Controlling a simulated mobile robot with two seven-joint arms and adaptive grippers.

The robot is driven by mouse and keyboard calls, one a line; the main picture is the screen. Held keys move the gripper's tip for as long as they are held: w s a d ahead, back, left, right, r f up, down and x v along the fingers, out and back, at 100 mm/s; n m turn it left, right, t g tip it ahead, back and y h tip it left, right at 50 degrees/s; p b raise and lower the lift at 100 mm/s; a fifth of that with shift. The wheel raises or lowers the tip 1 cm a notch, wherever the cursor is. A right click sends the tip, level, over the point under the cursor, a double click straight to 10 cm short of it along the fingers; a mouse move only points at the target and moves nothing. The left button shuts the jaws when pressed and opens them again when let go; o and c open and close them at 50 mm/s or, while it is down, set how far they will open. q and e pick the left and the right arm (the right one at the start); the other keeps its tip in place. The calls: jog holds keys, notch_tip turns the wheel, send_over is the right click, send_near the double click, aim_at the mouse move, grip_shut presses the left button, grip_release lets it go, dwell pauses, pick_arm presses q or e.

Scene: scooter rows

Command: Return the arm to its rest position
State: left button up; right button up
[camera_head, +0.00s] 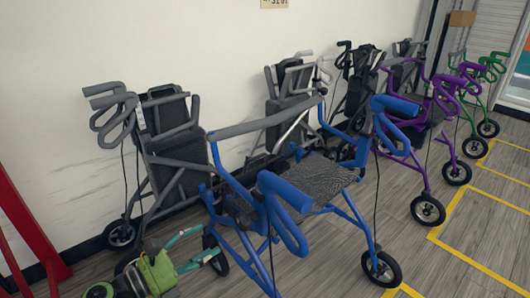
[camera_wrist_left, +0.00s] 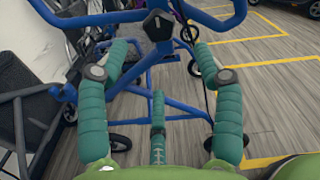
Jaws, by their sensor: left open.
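My left gripper (camera_head: 203,246) is green and low in the head view, at the lower left, in front of a blue walker-like scooter (camera_head: 342,196). In the left wrist view my left gripper (camera_wrist_left: 161,52) has its two padded green fingers spread wide apart, with nothing held between them. The blue scooter's frame (camera_wrist_left: 180,105) shows beyond and between the fingers; whether they touch it I cannot tell. My right gripper is in neither view.
A grey folded scooter (camera_head: 170,120) stands by the white wall. More grey ones, a purple one (camera_head: 416,150) and a green one (camera_head: 494,68) stand to the right. A red post (camera_head: 35,235) is at left. Yellow floor lines (camera_head: 470,262) mark open floor at lower right.

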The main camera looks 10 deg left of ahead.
pick_arm(q)
jog(key=s+a+f+n+y, duration=0.1)
jog(key=a+f+n+y, duration=0.2)
jog(key=f+n+y, duration=0.7)
jog(key=s+a+f+n+y, duration=0.1)
jog(key=s+a+n+y, duration=0.15)
jog(key=n, duration=1.45)
jog(key=s+d+f+n+g, duration=0.3)
jog(key=s+f+n+g, duration=0.35)
jog(key=s+f, duration=0.2)
jog(key=s+d+f+n+g+h+p, duration=0.1)
jog(key=s+d+f+n+g+p, duration=0.1)
jog(key=s+d+f+g+p, duration=0.25)
jog(key=s+d+f+n+g+h+p, duration=0.1)
jog(key=s+d+f+n+p, duration=0.15)
jog(key=s+p, duration=0.4)
jog(key=s+a+g+p, duration=0.1)
jog(key=s+a+p, duration=0.2)
jog(key=s+p, duration=1.2)
jog(key=shift+s+a+f+p, duration=0.35)
jog(key=shift+s, duration=0.1)
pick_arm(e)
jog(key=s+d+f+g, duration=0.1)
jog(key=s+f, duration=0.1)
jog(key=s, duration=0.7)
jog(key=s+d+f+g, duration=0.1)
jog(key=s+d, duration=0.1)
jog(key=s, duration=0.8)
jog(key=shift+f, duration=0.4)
